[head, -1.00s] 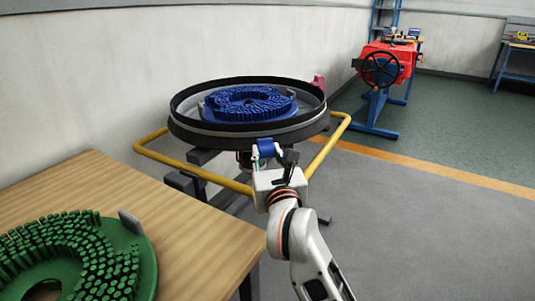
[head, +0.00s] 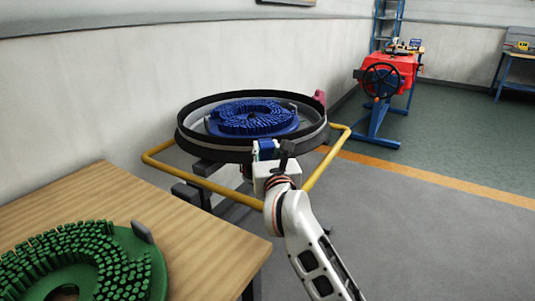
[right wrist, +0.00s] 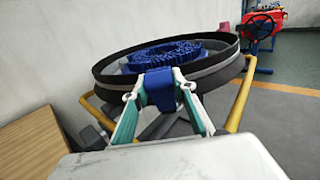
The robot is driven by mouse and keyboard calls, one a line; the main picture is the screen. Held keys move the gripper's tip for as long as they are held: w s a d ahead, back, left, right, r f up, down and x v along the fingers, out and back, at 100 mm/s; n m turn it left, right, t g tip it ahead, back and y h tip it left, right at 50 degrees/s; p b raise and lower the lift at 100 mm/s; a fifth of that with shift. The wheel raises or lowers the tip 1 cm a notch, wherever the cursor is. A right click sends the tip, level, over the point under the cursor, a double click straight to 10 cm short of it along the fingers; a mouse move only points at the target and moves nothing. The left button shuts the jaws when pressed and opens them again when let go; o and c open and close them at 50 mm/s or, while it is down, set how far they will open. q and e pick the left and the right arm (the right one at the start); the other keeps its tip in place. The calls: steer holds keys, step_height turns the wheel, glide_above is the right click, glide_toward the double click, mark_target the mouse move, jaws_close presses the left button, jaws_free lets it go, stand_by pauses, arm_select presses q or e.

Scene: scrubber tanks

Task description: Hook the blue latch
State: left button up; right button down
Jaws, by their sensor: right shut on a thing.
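The blue latch (head: 266,148) is at the front of the round black-rimmed tank (head: 205,145). It stands up against the outside of the rim, and its upper part overlaps the rim in the right wrist view (right wrist: 160,88). My right gripper (head: 268,151) is shut on the latch, with one teal finger on each side of it in the right wrist view (right wrist: 158,92). The latch's lower end and any catch behind it are partly hidden. A blue brush disc (head: 254,118) lies inside the tank. My left gripper is not in view.
A yellow rail (head: 214,187) runs around the tank. A pink latch (head: 320,98) stands at the rim's far right. A wooden table (head: 205,225) with a green brush disc (head: 130,250) is at the lower left. Open grey floor lies to the right.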

steer(key=shift+w+r, duration=0.25)
steer(key=shift+r, duration=0.9)
steer(key=c, duration=1.6)
jaws_free()
steer(key=shift+c, duration=0.2)
steer(key=shift+f, duration=0.5)
steer(key=s, duration=1.2)
steer(key=shift+d, duration=0.4)
